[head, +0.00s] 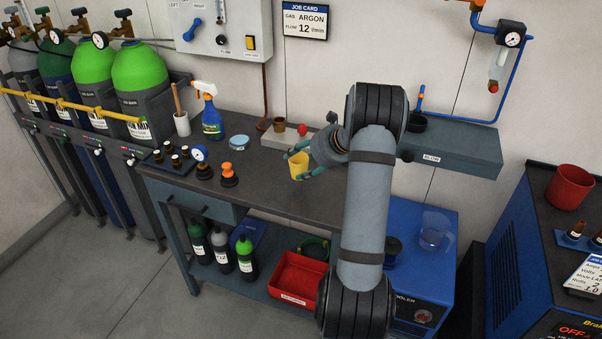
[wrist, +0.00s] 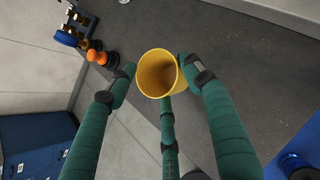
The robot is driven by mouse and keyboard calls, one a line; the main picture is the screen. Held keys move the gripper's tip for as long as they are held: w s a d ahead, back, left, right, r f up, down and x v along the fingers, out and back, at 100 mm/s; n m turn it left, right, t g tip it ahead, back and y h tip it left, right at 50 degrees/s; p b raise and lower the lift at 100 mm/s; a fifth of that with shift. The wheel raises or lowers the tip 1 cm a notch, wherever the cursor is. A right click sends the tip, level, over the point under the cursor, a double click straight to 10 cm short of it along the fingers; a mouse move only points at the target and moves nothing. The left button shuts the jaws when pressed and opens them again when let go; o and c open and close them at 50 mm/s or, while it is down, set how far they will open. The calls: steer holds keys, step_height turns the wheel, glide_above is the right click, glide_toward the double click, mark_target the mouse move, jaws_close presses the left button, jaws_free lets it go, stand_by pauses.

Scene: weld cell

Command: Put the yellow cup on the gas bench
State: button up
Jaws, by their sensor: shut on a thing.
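The yellow cup (head: 299,165) is held by the teal fingers of my gripper (head: 302,169) in the head view. In the wrist view the yellow cup (wrist: 158,73) has its open mouth toward the camera and looks empty. The fingers of my gripper (wrist: 153,82) close around its sides. The gas bench (head: 265,186) has a dark grey top, which lies below and behind the cup. The cup's base is partly hidden, and I cannot tell whether it touches the bench top.
Orange-knobbed parts (head: 228,175), a spray bottle (head: 211,118) and a blue-and-white round tin (head: 239,142) stand left of the cup. A grey block (head: 272,139) with small items is behind it. The bench top right around the cup looks clear.

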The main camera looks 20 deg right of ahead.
mark_target(304, 171)
steer(key=shift+f, duration=2)
steer(key=shift+b, duration=0.35)
steer(key=o, duration=1.3)
steer(key=shift+r, duration=0.1)
steer(key=v, duration=1.2)
